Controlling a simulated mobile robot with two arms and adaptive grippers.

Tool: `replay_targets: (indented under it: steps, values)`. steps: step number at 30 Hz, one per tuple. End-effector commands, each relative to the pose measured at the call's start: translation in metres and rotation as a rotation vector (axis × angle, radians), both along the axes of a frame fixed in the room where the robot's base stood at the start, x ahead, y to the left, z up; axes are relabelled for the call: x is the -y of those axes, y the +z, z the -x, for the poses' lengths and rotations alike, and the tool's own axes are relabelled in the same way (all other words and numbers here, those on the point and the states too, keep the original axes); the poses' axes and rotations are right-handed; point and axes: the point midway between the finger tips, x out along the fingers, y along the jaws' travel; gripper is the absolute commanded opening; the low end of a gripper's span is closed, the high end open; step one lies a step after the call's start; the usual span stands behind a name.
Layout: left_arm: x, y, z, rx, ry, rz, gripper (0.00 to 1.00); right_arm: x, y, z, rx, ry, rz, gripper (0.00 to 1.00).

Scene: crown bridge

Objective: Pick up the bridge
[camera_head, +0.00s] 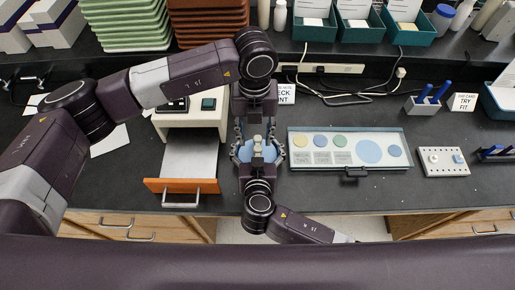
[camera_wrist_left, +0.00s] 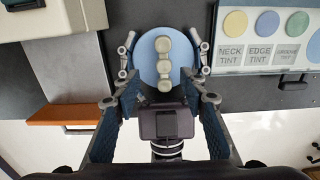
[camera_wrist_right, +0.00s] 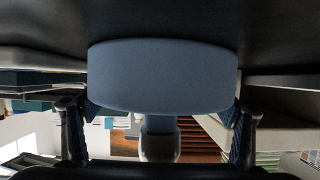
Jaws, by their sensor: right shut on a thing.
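The bridge (camera_wrist_left: 164,64), a row of cream tooth units, stands on a round light-blue disc (camera_wrist_left: 144,68) in the left wrist view. In the head view the bridge (camera_head: 257,147) and disc (camera_head: 245,154) lie between my two grippers. My right gripper (camera_head: 258,158) comes from the near side and is shut on the disc, one finger at each side.
A tray with tint discs (camera_head: 368,152) is right of the grippers. A white box with an open orange-fronted drawer (camera_head: 181,186) is on the left. A white holed block (camera_head: 443,161) stands farther right. Cables and teal bins (camera_head: 314,22) are behind.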

Motion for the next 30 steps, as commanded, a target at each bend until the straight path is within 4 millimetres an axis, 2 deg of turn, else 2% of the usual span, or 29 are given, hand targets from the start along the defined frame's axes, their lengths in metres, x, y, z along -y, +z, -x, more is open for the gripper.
replay_targets:
  steps: [11, 18, 29, 30]
  values:
    - [0.006, -0.047, -0.001, -0.002, 0.001, 0.0, 0.39, 0.0, 0.0, 0.0, -0.001, 0.0, 0.0, 0.42]
    - [0.006, -0.051, -0.002, 0.0, 0.0, 0.001, 0.39, 0.0, 0.0, 0.0, -0.001, 0.0, 0.0, 0.42]
    - [0.006, -0.05, -0.002, 0.0, 0.001, 0.001, 0.01, 0.0, -0.001, 0.0, -0.001, 0.0, 0.0, 0.42]
    - [0.006, -0.05, -0.002, 0.0, 0.001, 0.001, 0.0, 0.0, 0.0, 0.0, -0.001, 0.0, 0.0, 0.42]
